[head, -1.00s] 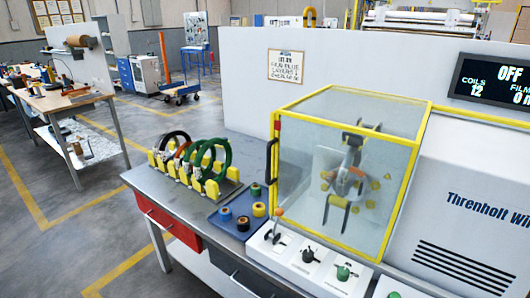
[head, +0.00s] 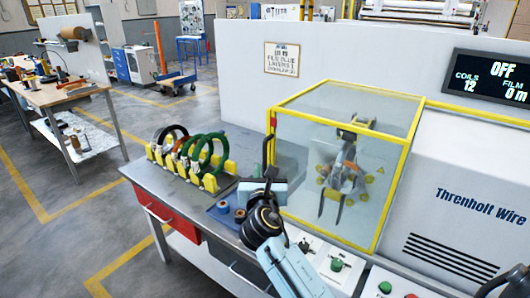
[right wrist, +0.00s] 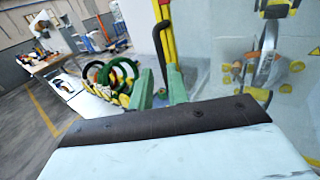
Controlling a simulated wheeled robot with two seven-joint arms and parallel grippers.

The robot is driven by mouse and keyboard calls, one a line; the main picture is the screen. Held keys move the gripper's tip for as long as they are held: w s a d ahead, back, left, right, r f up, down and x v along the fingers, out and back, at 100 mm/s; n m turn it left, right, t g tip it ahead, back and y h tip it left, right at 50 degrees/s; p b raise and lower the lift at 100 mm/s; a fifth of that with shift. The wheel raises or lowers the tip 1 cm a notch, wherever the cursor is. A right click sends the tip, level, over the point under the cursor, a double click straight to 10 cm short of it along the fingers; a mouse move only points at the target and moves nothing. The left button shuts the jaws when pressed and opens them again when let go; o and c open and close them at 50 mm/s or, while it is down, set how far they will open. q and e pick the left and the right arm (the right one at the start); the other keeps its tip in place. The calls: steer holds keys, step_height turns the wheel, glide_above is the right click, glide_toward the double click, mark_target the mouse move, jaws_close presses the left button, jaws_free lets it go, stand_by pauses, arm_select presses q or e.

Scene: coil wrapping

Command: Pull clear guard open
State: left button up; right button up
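The clear guard (head: 340,165) is a see-through box with yellow edges over the wrapping head. It is shut. Its black bar handle (head: 266,150) stands upright on the left yellow edge and also shows in the right wrist view (right wrist: 160,45). My right gripper (head: 270,172) is at the lower part of the handle. In the right wrist view its two green fingers (right wrist: 160,86) stand apart, with the handle's lower end between or just beyond them; I cannot tell which. No grip on it shows.
A rack of several coils (head: 195,160) stands on the bench to the left. A blue tray (head: 222,212) with tape rolls is partly hidden by my right arm. A control panel (head: 340,268) with knobs lies below the guard. The display (head: 492,78) reads OFF.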

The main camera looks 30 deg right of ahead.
mark_target(265, 152)
steer(key=b+x, duration=0.1)
steer(key=x, duration=1)
jaws_close()
